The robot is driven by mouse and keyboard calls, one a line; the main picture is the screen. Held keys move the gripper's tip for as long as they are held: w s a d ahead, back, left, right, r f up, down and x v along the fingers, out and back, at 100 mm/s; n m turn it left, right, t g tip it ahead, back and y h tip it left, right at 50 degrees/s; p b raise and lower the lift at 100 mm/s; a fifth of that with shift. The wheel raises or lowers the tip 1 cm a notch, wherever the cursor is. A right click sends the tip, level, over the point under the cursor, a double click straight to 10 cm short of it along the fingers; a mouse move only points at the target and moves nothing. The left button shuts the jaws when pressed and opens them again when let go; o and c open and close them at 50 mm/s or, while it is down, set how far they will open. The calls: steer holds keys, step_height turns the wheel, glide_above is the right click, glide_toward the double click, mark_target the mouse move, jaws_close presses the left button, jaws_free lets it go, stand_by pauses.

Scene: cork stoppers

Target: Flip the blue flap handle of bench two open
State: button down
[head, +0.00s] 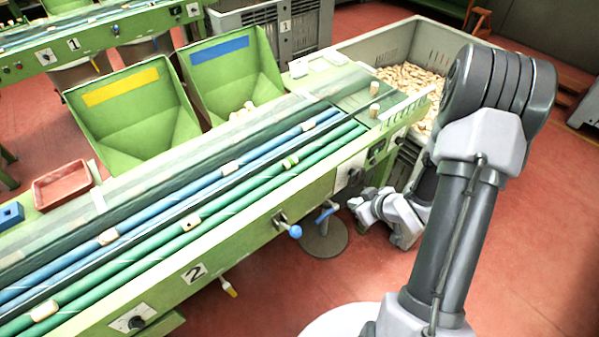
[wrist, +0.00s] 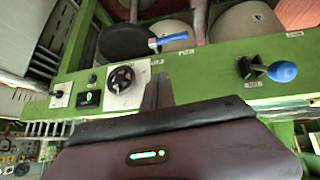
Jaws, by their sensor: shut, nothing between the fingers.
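Bench two (head: 225,262), a green bench with a "2" plate, runs diagonally across the head view. In the wrist view the handle (wrist: 168,39) juts sideways from the disc (wrist: 125,41). A separate blue ball knob (head: 295,231) is on the bench front; it also shows in the wrist view (wrist: 282,71). My gripper (head: 357,204) is shut and empty, just right of the lever handle in the head view. I cannot tell whether they touch.
A black handwheel (wrist: 122,79) on a white plate is close to my gripper in the wrist view. A grey crate (head: 352,48) of corks stands behind my arm. Corks lie on the bench's blue and green belts. Red floor is open in front.

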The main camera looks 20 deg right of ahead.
steer(key=a, duration=0.1)
steer(key=f+y, duration=0.1)
steer(key=a+f, duration=0.1)
steer(key=shift+s+a+f+n+t+y, duration=0.2)
steer(key=shift+s+a+n+t+y, duration=0.1)
steer(key=shift+a+n, duration=0.1)
steer(key=b, duration=0.4)
glide_above(323, 215)
steer(key=s, duration=0.3)
step_height(323, 215, down, 7)
steer(key=f, duration=0.1)
steer(key=f+b, duration=0.1)
steer(key=f, duration=0.1)
steer(key=shift+w+d+f, duration=0.3)
steer(key=shift+f+b, duration=0.25)
steer(key=shift+b, duration=0.05)
steer(key=shift+d+f, duration=0.1)
